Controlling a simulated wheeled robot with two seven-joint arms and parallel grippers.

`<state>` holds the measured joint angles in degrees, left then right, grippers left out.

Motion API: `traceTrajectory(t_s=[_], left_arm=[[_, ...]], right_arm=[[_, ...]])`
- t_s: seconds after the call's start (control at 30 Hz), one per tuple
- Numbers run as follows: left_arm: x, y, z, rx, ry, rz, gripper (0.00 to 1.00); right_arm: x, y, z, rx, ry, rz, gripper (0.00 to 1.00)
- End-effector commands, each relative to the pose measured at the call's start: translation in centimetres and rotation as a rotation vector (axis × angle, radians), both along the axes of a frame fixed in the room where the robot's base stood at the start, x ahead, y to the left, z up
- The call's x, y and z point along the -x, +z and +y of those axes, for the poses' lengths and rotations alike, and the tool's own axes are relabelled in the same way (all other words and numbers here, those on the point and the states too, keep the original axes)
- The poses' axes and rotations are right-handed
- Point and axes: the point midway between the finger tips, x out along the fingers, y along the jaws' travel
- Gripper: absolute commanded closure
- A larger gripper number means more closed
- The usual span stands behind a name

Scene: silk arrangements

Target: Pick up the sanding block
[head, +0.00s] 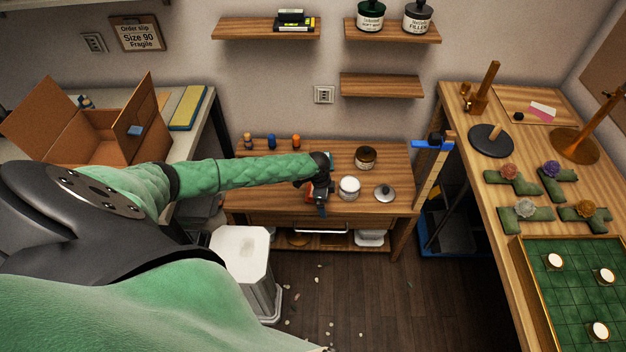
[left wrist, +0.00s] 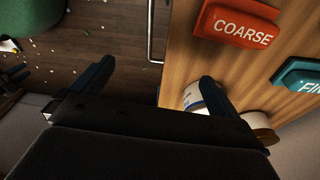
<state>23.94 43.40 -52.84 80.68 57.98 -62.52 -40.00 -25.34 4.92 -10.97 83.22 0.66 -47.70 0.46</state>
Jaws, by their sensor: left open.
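A red sanding block marked COARSE (left wrist: 237,25) lies on the wooden bench at the top of the left wrist view. A teal block (left wrist: 299,76), its label cut off after "FI", lies at the right edge. My left gripper (head: 321,201) is over the bench's front part in the head view, largely hiding the blocks there. In the left wrist view its two fingers (left wrist: 153,86) are spread wide with nothing between them. The red block is beyond the fingertips and apart from them.
Several small bottles stand at the back left.

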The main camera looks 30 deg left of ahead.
Motion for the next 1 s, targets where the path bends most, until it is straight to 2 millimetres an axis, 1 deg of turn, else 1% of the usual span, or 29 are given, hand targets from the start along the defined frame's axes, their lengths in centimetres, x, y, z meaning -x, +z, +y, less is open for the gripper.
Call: traceTrajectory(t_s=[0.03, 0.1, 0.2, 0.3, 0.43, 0.7, 0.87, 1.0], left_arm=[[-1.3, 1.1, 2.7, -0.016, 0.011, -0.008, 0.0], [-2.5, 1.9, 5.4, -0.029, 0.021, -0.015, 0.0], [-3.7, 2.7, 7.9, -0.039, 0.032, -0.024, 0.0], [-4.2, 2.9, 9.1, -0.044, 0.037, -0.028, 0.0], [-4.3, 2.1, 9.4, -0.044, 0.039, -0.029, 0.0], [-4.4, 0.7, 9.1, -0.044, 0.038, -0.03, 0.0], [-4.4, 0.3, 9.0, -0.044, 0.038, -0.03, 0.0], [-4.4, -0.7, 8.9, -0.045, 0.038, -0.029, 0.0]], right_arm=[[0.4, -0.4, -0.3, 0.004, 0.0, 0.003, 0.64], [0.9, -1.2, -0.7, 0.007, 0.0, 0.003, 0.64], [1.4, -2.0, -1.0, 0.01, 0.0, 0.002, 0.64], [1.7, -2.3, -1.1, 0.01, 0.0, 0.004, 0.64], [1.3, -1.6, -0.8, 0.007, -0.003, 0.008, 0.64], [0.7, 1.1, 0.0, -0.001, -0.007, 0.024, 0.64], [0.6, 1.7, 0.2, -0.002, -0.008, 0.027, 0.64], [0.4, 2.9, 0.5, -0.007, -0.01, 0.035, 0.64]])
